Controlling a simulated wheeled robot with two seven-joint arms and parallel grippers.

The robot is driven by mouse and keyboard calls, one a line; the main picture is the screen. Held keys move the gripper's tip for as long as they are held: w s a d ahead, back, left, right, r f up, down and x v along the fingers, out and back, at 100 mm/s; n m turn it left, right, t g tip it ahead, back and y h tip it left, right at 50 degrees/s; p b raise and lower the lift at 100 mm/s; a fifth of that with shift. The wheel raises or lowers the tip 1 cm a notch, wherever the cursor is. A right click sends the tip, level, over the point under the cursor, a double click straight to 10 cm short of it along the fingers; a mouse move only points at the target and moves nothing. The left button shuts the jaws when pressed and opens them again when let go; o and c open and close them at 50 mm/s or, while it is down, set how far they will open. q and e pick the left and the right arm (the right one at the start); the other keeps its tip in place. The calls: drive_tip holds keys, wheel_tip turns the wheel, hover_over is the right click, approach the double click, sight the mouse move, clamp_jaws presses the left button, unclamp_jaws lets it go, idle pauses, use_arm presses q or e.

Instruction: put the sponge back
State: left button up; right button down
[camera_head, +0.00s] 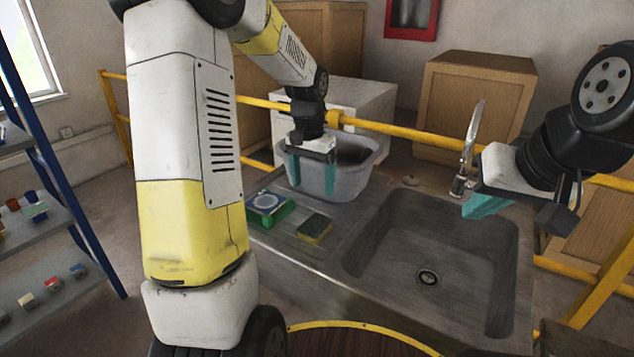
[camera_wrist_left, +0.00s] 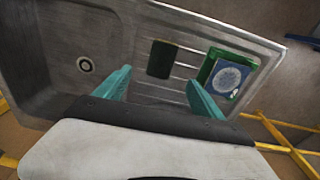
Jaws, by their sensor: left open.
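The sponge (camera_head: 314,228), dark on top with a yellow edge, lies flat on the ribbed drainboard left of the sink basin. It also shows in the left wrist view (camera_wrist_left: 162,59), beyond the fingertips. My left gripper (camera_head: 311,178) is open and empty, above and behind the sponge, in front of the grey tub. Its teal fingers show apart in the wrist view (camera_wrist_left: 160,88). A green holder (camera_head: 284,213) with a blue piece bearing a whitish disc (camera_head: 266,202) lies left of the sponge. My right gripper (camera_head: 487,204) is by the faucet; its opening is unclear.
The empty sink basin (camera_head: 410,245) with its drain is right of the drainboard. A faucet (camera_head: 468,150) stands behind it. The grey tub (camera_head: 352,180) stands at the drainboard's back. A yellow rail (camera_head: 405,136) runs behind. Shelves with small blocks (camera_head: 40,220) stand at left.

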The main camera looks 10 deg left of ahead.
use_arm(q)
drive_tip(key=s+r+n+t, duration=0.1)
drive_tip(key=s+r+t, duration=0.1)
drive_tip(key=s+r, duration=0.2)
drive_tip(key=s+d+r+n+t+h, duration=0.1)
drive_tip(key=s+r, duration=0.3)
drive_tip(key=s, duration=0.7)
drive_tip(key=s+d+r+n+t, duration=0.1)
drive_tip(key=s+r+t, duration=0.1)
drive_tip(key=s+r, duration=0.3)
drive_tip(key=shift+s+d+t+h, duration=0.2)
drive_tip(key=shift+s+t+h, duration=0.15)
drive_tip(key=shift+s, duration=0.9)
